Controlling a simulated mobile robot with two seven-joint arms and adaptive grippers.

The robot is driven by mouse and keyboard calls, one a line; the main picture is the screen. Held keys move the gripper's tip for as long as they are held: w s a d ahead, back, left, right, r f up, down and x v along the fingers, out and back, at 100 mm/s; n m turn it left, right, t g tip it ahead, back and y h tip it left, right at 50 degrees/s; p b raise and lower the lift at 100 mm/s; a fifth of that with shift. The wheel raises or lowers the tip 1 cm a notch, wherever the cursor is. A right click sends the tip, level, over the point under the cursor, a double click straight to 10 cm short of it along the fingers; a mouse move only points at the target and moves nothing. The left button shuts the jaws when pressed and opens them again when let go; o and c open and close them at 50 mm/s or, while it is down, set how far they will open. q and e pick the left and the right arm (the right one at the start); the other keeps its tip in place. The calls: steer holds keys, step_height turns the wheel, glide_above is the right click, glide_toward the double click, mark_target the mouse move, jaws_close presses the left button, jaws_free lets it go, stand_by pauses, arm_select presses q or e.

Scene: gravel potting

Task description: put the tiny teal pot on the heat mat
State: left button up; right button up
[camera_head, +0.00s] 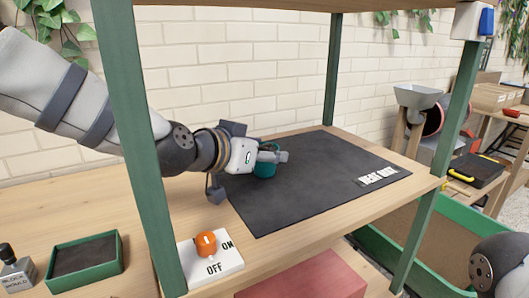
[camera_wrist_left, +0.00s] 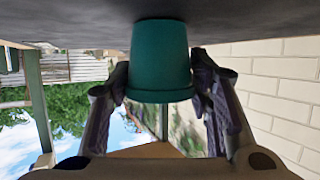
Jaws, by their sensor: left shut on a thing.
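The tiny teal pot (camera_head: 264,170) is at the back left part of the dark heat mat (camera_head: 310,190), partly hidden by my gripper. My left gripper (camera_head: 270,155) reaches in from the left and is shut on the pot. In the left wrist view, which is upside down, the teal pot (camera_wrist_left: 160,60) sits between the two fingers (camera_wrist_left: 160,95). Its narrow base appears to touch the grey mat surface (camera_wrist_left: 250,20), and it looks upright. My right gripper is out of view; only part of that arm shows at the lower right.
Green shelf posts (camera_head: 135,130) frame the mat. An orange knob (camera_head: 206,243) on a white ON/OFF plate is in front. A green tray (camera_head: 85,256) and a block mould (camera_head: 16,270) stand at the left. The rest of the mat is clear.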

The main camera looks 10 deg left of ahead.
arm_select(q)
steer(key=shift+f, duration=0.15)
steer(key=o, duration=1.2)
steer(key=v, duration=0.3)
steer(key=p+v, duration=0.1)
steer(key=v, duration=0.3)
steer(key=r+p+v, duration=0.1)
steer(key=v, duration=0.3)
steer(key=shift+r, duration=0.1)
steer(key=shift+s+a, duration=0.2)
steer(key=shift+s, duration=0.25)
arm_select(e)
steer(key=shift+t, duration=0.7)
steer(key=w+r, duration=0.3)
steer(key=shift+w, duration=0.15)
